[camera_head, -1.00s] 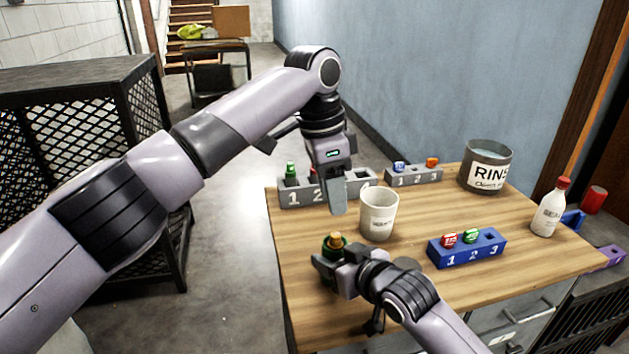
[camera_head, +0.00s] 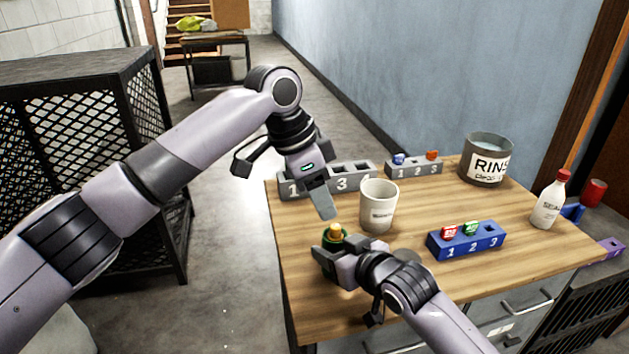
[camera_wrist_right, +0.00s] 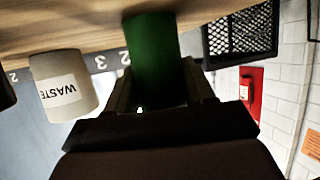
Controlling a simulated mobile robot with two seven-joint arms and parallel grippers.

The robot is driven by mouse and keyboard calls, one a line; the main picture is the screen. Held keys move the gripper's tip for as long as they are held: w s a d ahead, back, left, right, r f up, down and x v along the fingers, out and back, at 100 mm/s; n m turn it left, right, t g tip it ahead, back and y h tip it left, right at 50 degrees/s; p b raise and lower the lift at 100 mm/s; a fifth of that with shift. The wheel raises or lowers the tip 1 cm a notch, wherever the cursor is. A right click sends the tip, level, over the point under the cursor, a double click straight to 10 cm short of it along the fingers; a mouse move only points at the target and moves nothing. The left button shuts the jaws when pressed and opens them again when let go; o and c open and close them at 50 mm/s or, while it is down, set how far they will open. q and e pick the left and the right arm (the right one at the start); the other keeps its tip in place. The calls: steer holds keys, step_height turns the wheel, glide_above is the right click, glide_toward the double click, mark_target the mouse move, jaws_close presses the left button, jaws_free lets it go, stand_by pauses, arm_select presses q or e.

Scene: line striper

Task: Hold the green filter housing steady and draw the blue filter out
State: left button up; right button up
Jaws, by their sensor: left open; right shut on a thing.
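The green filter housing (camera_head: 325,243) stands upright near the table's left front edge, with a yellow-orange top (camera_head: 335,231) showing in its mouth. I see no blue filter in it. My right gripper (camera_head: 335,258) is shut on the housing. In the right wrist view, the housing (camera_wrist_right: 160,60) is a plain green cylinder between the two fingers. My left gripper (camera_head: 283,190) is open and empty, above and to the left of the housing, with one finger over the table and the other beyond its left edge.
A white cup (camera_head: 378,208) stands close to the right of the housing. A blue rack (camera_head: 465,245) holds red and green pieces. A grey rack (camera_head: 345,183) is partly hidden behind my left gripper. A small grey rack (camera_head: 415,170), rinse tub (camera_head: 487,165) and white bottle (camera_head: 550,205) stand farther back.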

mark_target(334, 226)
arm_select(q)
steer(key=shift+x, duration=3.1)
jaws_close()
